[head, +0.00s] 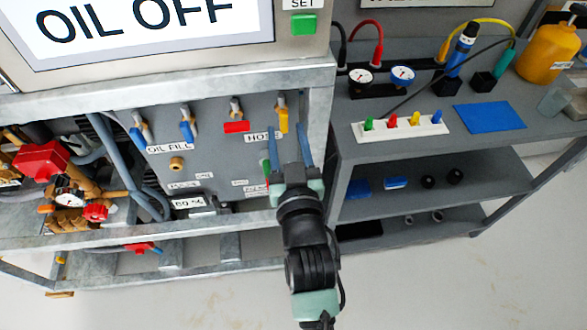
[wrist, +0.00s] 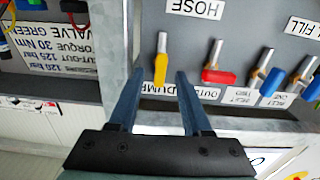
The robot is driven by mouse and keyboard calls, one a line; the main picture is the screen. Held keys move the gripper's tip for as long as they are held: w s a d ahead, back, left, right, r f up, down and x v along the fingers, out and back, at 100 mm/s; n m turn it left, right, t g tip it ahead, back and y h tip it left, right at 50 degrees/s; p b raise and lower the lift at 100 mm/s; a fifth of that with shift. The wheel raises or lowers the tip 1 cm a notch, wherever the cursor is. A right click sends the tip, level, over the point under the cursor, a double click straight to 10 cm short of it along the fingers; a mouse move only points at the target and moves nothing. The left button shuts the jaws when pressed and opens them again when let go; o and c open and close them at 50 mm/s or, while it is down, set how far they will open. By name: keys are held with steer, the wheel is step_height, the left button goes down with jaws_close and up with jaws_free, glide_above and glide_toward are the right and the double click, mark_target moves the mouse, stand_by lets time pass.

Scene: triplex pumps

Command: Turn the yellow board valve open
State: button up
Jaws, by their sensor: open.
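The yellow board valve (head: 284,119) is at the upper right of the grey board, with its yellow handle hanging downward. The wrist view sees the board upside down, and there the yellow valve (wrist: 160,70) shows between the two fingertips. My gripper (head: 287,130) is open, its blue fingers pointing up at the board just below the valve. In the wrist view my gripper (wrist: 160,74) has one finger on each side of the handle, with gaps. I cannot tell how deep the handle is between them or whether anything touches.
A red-handled valve (head: 236,127) is left of the yellow one, with two blue-handled valves (head: 187,131) further left. A metal frame post (head: 318,110) stands close on the right. A grey shelf (head: 400,165) with gauges and small parts is beyond it. A display (head: 150,30) is above.

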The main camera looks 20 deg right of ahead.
steer(key=v, duration=1)
steer(key=shift+s, duration=0.25)
steer(key=w+a+r+n+t+y, duration=0.1)
steer(key=w+a+r+t, duration=0.25)
steer(key=r, duration=0.95)
steer(key=w+a+r+t+y, duration=0.1)
steer(key=w+a+r+t, duration=0.2)
steer(key=r, duration=0.9)
steer(key=s+a+r+n+t+y, duration=0.1)
steer(key=s+a+r, duration=0.1)
steer(key=r, duration=0.5)
steer(key=s+a+r+t+y, duration=0.1)
steer(key=s+a+r, duration=0.15)
steer(key=r, duration=0.55)
steer(key=s+a+r+n+t+y, duration=0.1)
steer(key=s+a+r+t, duration=0.1)
steer(key=r, duration=0.5)
step_height(320, 180, up, 15)
steer(key=p, duration=1.5)
steer(key=shift+f, duration=0.15)
